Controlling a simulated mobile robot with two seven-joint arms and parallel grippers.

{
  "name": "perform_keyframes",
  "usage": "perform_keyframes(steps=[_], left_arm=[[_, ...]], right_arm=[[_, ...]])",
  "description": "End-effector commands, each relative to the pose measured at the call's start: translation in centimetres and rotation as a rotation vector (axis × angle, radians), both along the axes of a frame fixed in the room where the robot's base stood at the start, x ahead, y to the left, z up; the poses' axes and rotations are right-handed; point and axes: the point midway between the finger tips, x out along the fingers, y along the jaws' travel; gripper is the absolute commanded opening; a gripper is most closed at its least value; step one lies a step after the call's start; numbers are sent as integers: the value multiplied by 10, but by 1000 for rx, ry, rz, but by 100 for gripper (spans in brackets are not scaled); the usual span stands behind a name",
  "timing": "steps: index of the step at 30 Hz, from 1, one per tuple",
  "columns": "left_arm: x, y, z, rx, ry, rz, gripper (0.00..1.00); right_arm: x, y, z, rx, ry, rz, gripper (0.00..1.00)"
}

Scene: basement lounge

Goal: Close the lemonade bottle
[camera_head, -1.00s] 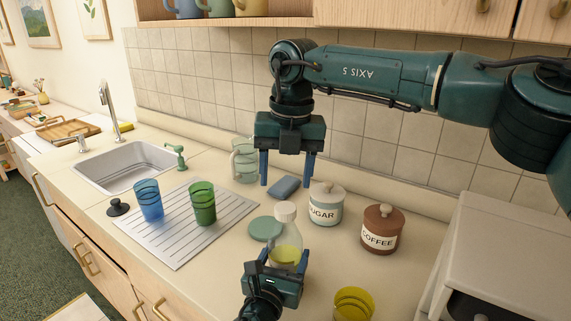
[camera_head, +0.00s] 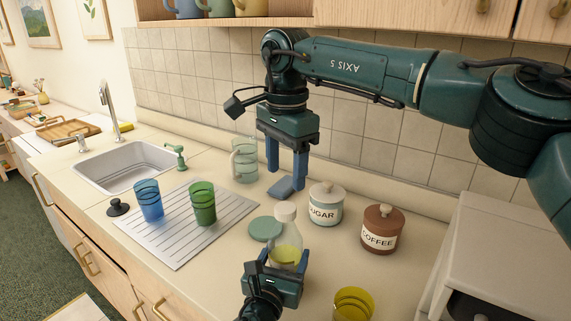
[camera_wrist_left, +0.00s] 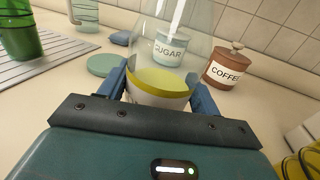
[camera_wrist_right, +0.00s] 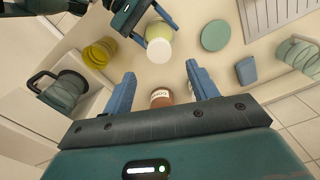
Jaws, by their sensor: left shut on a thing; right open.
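The lemonade bottle (camera_head: 286,254) stands upright on the counter, clear with yellow liquid low inside. A white cap (camera_head: 285,211) shows at its top; I cannot tell whether it is tight. My left gripper (camera_head: 283,261) is shut on the bottle's lower body. The bottle also fills the middle of the left wrist view (camera_wrist_left: 160,80), where its top is out of frame. My right gripper (camera_head: 286,172) is open, pointing down behind and above the bottle, apart from it. In the right wrist view the white cap (camera_wrist_right: 159,50) lies beyond the gap between its fingers (camera_wrist_right: 161,75).
A sugar jar (camera_head: 326,207) and coffee jar (camera_head: 381,236) stand right of the bottle. A green disc (camera_head: 265,229) lies to its left, a blue sponge (camera_head: 287,188) behind. A yellow cup (camera_head: 353,303) is at front right. Blue (camera_head: 149,200) and green (camera_head: 202,205) glasses stand left.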

Motion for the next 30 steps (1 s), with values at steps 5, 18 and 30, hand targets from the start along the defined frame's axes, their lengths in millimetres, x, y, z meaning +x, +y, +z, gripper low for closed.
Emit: perform_keyframes(steps=[5,18,30], left_arm=[[0,0,-1,0,1,0,0],[0,0,-1,0,1,0,0],[0,0,-1,0,1,0,0]], right_arm=[[-1,0,1,-9,5,237,59],[-1,0,2,-11,6,338,59],[-1,-1,-36,-12,9,337,59]])
